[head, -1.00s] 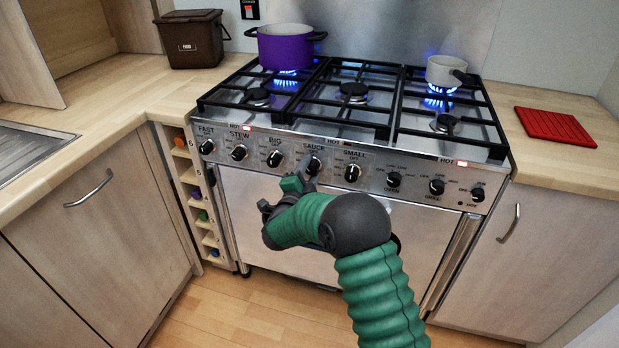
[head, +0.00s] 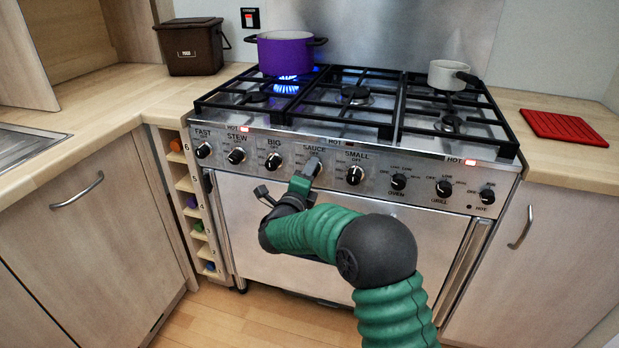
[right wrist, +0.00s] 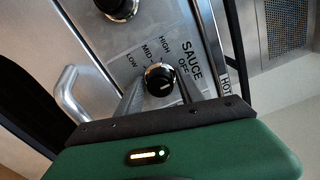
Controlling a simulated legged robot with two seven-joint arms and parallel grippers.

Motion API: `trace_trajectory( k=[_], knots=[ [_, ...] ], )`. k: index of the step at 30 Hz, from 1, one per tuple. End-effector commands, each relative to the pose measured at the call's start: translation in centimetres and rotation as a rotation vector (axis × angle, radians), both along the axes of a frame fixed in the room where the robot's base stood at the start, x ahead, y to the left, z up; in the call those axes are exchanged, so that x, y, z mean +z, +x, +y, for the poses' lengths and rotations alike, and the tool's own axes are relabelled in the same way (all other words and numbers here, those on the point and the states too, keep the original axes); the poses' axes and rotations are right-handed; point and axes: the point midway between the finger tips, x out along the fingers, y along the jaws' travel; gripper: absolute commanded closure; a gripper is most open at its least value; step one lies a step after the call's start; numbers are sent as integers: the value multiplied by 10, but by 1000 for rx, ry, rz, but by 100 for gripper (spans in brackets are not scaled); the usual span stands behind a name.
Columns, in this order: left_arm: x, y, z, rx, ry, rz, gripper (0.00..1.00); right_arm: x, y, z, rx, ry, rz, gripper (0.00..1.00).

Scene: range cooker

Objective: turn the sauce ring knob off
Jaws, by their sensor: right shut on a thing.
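The sauce knob (right wrist: 159,77) is a round black knob with a silver rim, on the steel control panel under the SAUCE label. In the right wrist view it sits between the fingers of my right gripper (head: 309,173), which is shut on it. The label's OFF, HIGH, MID and LOW marks show around the knob. In the head view the gripper largely covers the knob. No flame shows under the white saucepan (head: 447,73) on the back right ring. My left gripper is not in view.
A purple pot (head: 284,52) stands over a lit blue flame at the back left. Other black knobs flank the gripper, including the big knob (head: 273,161) and the small knob (head: 355,175). A red mat (head: 562,127) lies on the right worktop.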

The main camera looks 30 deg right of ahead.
Motion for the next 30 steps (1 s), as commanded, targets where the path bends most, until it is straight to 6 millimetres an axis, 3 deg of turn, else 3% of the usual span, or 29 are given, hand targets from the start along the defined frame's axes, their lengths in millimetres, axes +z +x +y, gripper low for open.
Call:
trace_trajectory(
  k=[1,13,14,16,30],
  knots=[
    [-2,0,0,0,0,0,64,-9,-1,0,-1,13,9,96],
    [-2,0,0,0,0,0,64,-9,-1,0,-1,16,7,96],
    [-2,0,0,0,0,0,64,-9,-1,0,-1,16,7,55],
    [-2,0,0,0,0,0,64,-9,-1,0,-1,16,7,46],
    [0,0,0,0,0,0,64,-2,-2,2,-1,9,-3,44]
  ],
)
